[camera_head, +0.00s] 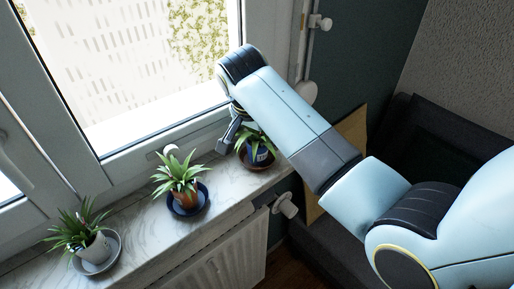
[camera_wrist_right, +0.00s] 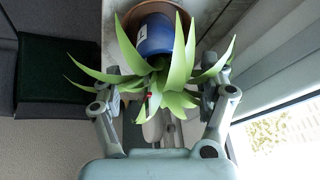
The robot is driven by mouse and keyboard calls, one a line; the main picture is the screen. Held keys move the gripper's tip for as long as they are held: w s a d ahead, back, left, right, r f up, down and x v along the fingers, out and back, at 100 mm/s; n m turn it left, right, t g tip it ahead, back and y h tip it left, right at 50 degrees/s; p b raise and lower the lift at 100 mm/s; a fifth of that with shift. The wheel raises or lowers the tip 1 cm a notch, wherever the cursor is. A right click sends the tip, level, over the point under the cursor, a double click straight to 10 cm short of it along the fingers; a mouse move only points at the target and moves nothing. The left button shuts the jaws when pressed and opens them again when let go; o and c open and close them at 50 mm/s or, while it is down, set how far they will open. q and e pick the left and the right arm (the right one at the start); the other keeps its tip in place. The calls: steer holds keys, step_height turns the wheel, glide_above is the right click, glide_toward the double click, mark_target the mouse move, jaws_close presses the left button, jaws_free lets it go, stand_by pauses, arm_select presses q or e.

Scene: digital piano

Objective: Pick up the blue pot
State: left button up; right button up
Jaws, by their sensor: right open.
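The blue pot (camera_head: 261,156) holds a green spiky plant and stands in a brown saucer (camera_head: 243,158) at the right end of the marble windowsill. In the right wrist view the blue pot (camera_wrist_right: 154,36) shows at the top, with a small white label and the leaves spread toward me. My right gripper (camera_head: 233,134) is at the plant, at its left in the head view, partly hidden by my arm. In the wrist view the right gripper (camera_wrist_right: 160,92) is open, its fingers on either side of the leaves, with the pot beyond them. My left gripper is not in view.
A terracotta pot (camera_head: 185,197) in a dark blue saucer and a white pot (camera_head: 97,250) in a grey saucer, both with plants, stand further left on the windowsill (camera_head: 148,232). The window is behind; a radiator (camera_head: 225,262) is below. A dark sofa (camera_head: 420,130) is at right.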

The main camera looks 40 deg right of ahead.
steer(key=shift+x, duration=1.4)
steer(key=shift+s, duration=0.1)
steer(key=c, duration=1.3)
steer(key=shift+r, duration=0.1)
steer(key=shift+c, duration=0.6)
steer(key=shift+r, duration=0.1)
